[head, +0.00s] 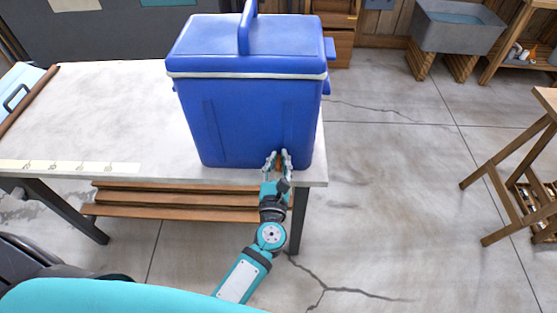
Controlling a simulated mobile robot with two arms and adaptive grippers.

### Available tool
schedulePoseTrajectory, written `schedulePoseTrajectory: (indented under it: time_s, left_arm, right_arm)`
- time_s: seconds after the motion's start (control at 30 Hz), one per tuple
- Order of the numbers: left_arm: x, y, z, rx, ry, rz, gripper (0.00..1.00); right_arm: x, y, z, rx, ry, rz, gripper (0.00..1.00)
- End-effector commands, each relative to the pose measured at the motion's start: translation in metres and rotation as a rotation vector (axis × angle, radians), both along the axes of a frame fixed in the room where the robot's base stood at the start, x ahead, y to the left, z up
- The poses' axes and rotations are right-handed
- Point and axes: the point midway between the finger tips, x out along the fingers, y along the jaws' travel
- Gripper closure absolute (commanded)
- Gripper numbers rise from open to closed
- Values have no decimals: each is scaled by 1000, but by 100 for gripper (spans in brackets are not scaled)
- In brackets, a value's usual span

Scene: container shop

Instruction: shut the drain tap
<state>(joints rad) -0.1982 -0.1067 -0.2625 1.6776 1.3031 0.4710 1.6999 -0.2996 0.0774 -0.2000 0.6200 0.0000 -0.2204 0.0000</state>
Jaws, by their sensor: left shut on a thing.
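A blue cooler box (242,115) with a blue lid and a raised handle stands on the near right corner of the white-topped table (110,110). My left gripper (278,157) is at the low front of the cooler, near its right side. Its fingers are shut on a small orange-brown piece, the drain tap (279,165), of which only a little shows between them. I cannot tell which way the tap is turned. My right gripper is not in view.
A strip with several small hooks (70,167) lies along the table's front edge. Wooden slats (180,200) form a shelf below. A wooden stand (520,190) is at the right, and a grey basin (455,28) is at the back right. The floor between is clear.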

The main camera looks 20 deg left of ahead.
Motion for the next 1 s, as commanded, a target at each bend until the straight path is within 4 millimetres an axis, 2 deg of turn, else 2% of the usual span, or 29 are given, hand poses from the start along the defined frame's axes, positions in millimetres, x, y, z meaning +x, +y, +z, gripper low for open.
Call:
schedulePoseTrajectory:
  time_s: [0.5, 1.0]
  left_arm:
    - [0, 1, -3, 3, 0, -371, 100]
    - [0, 1, -4, 6, 0, -615, 100]
  right_arm:
    - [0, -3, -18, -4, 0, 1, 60]
    - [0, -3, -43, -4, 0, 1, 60]
